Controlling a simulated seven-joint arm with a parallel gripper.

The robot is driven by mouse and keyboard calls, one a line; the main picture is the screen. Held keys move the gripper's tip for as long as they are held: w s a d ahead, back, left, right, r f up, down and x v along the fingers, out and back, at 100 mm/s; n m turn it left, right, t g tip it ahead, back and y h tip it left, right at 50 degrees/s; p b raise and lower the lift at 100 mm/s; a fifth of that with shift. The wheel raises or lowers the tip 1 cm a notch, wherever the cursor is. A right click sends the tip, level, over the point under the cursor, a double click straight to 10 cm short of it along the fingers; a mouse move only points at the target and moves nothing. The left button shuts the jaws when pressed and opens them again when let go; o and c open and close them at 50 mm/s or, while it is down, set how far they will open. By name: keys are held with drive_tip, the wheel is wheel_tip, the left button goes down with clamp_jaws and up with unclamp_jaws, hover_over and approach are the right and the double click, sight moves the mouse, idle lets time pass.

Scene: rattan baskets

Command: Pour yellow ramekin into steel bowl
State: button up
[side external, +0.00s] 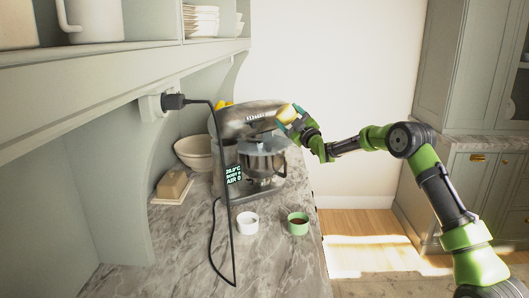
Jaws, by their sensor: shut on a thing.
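The steel bowl (265,181) sits in a stand mixer on the marble counter, under the mixer head, with a clear cover over its top. My gripper (291,118) is raised beside the right end of the mixer head, above and to the right of the bowl. It is shut on the yellow ramekin (286,112), which looks tilted. The ramekin's contents cannot be made out at this size.
The mixer (242,122) has a lit display. A white ramekin (247,223) and a green ramekin (298,224) with brown contents stand in front. A cream bowl (194,153) and butter dish (173,187) are left. A black cord (214,235) crosses the counter.

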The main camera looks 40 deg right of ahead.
drive_tip(key=n, duration=0.1)
drive_tip(key=n+y, duration=0.1)
drive_tip(key=n, duration=0.1)
drive_tip(key=shift+a+r+n+g+y, duration=0.1)
drive_tip(key=shift+n+g+y, duration=0.2)
drive_tip(key=shift+g, duration=0.1)
drive_tip(key=n, duration=0.1)
drive_tip(key=n+g, duration=0.1)
drive_tip(key=n, duration=0.1)
drive_tip(key=n+y, duration=0.1)
drive_tip(key=shift+f+n+g, duration=0.25)
drive_tip(key=shift+n+g, duration=0.05)
drive_tip(key=shift+n, duration=0.1)
drive_tip(key=shift+a, duration=0.1)
drive_tip(key=n, duration=0.2)
drive_tip(key=g, duration=0.1)
drive_tip(key=shift+w+a+r+n, duration=0.1)
drive_tip(key=shift+w+a+n, duration=0.2)
drive_tip(key=shift+n, duration=0.1)
drive_tip(key=n+g, duration=0.2)
drive_tip(key=n, duration=0.1)
drive_tip(key=shift+w+a+n, duration=0.15)
drive_tip(key=shift+a+n, duration=0.15)
drive_tip(key=shift+a, duration=0.05)
